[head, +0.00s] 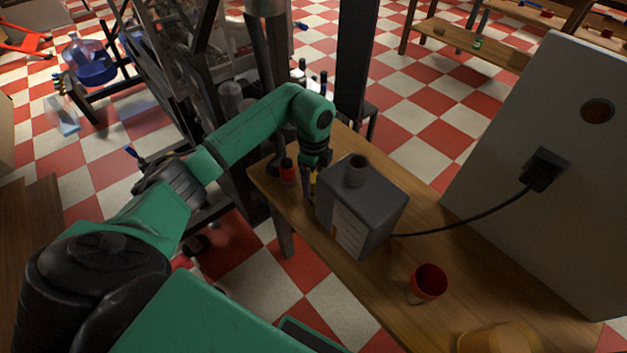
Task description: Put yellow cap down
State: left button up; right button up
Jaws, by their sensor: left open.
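My left gripper (309,190) points down over the far left end of the wooden table, between a red-capped dark bottle and a grey box. It is open. A small yellow patch (313,179), which may be the yellow cap, shows right at its fingers. The fingers and the box hide most of it, so I cannot tell whether it touches the table or the gripper. My right gripper is not in view.
The grey box (365,207) with a short neck stands close right of the gripper. The red-capped bottle (288,172) is close left. A black cable (460,223) runs to a large pale panel (540,150). A red cup (428,283) stands nearer on the table (375,288).

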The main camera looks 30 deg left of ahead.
pick_arm(q)
notch_tip(320, 180, up, 11)
jog(key=shift+r, duration=0.2)
jog(key=shift+p, duration=0.3)
